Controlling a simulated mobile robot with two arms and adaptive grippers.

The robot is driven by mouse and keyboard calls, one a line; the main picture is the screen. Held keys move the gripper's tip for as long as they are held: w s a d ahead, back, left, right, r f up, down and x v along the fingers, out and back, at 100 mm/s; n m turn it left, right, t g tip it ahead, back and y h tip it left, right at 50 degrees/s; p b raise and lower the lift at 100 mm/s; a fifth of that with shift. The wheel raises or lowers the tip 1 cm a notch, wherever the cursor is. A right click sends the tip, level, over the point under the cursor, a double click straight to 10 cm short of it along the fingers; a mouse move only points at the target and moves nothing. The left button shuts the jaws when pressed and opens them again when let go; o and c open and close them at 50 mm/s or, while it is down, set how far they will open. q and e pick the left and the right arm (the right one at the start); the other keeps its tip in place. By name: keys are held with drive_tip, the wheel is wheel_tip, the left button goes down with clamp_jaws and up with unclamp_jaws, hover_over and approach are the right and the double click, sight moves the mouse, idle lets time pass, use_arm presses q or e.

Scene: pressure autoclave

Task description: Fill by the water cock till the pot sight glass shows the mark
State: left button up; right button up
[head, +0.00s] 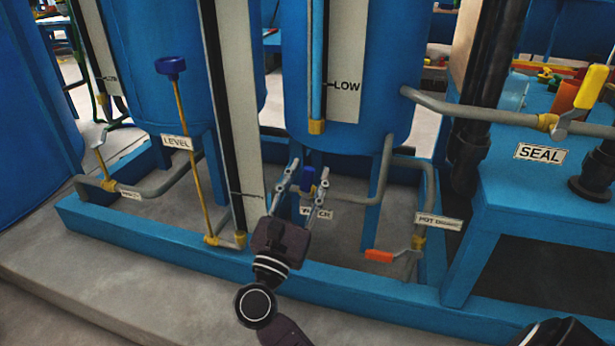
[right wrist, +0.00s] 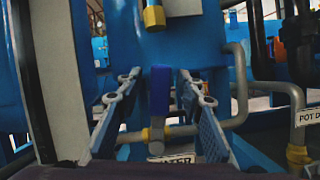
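The water cock's blue handle (head: 308,180) stands upright low in front of the middle blue pot, with its label (head: 318,213) partly hidden. My right gripper (head: 308,172) is open, its two fingers on either side of the handle. In the right wrist view the blue handle (right wrist: 160,90) stands between the spread fingers, with a gap on the left and a smaller one on the right. The yellow cock body (right wrist: 154,135) shows below it.
A pot drain cock with an orange handle (head: 379,256) is to the right. A LEVEL rod with a blue knob (head: 171,66) and another gauge board (head: 243,100) stand left. A blue frame rail (head: 160,243) crosses in front. A SEAL cock with a yellow handle (head: 590,88) is far right.

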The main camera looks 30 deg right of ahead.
drive_tip(key=shift+a, duration=0.1)
drive_tip(key=v, duration=1.2)
idle(6.7)
